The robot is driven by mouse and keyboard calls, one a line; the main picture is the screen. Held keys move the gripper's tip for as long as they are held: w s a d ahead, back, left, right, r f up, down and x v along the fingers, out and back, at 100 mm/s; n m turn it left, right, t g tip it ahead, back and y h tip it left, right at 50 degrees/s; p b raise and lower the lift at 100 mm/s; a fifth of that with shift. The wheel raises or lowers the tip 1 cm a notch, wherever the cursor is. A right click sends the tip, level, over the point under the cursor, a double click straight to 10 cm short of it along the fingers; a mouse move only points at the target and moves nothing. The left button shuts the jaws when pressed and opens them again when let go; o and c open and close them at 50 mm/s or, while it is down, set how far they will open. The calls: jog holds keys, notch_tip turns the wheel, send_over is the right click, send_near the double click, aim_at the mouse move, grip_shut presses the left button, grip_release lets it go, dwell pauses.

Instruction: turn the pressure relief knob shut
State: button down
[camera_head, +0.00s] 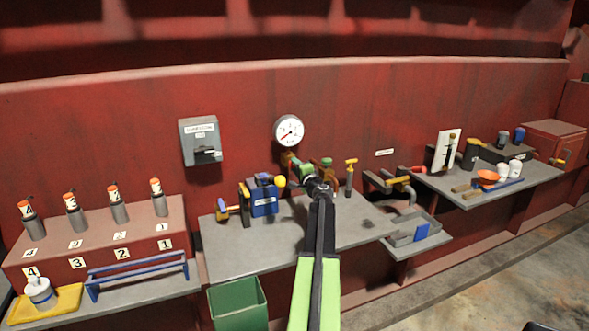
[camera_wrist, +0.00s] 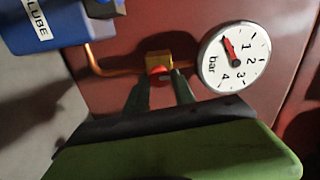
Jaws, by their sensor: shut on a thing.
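In the wrist view the pressure relief knob is a small red knob (camera_wrist: 158,73) on a brass fitting (camera_wrist: 159,58), joined to a copper pipe on the red wall. My gripper (camera_wrist: 160,82) has its two dark fingers on either side of the knob and is shut on it. Beside it is a round white pressure gauge (camera_wrist: 240,72) marked in bar, its red needle near the low end of the scale. In the head view my gripper (camera_head: 294,163) reaches to the wall just below the gauge (camera_head: 289,131) and hides the knob.
A blue LUBE box (camera_head: 264,199) stands on the grey bench (camera_head: 225,255), left of my gripper. A yellow-handled valve (camera_head: 350,172) stands to the right. A grey switch box (camera_head: 200,141) is on the wall at left. A green bin (camera_head: 238,305) is below the bench.

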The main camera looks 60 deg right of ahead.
jog(key=shift+w+a+m, duration=0.15)
jog(key=shift+w+m, duration=0.05)
jog(key=shift+m, duration=0.3)
jog(key=c, duration=1.1)
grip_release()
jog(key=shift+o, duration=0.2)
jog(key=shift+s, duration=0.1)
jog(key=v, duration=1.7)
jog(key=shift+s, duration=0.2)
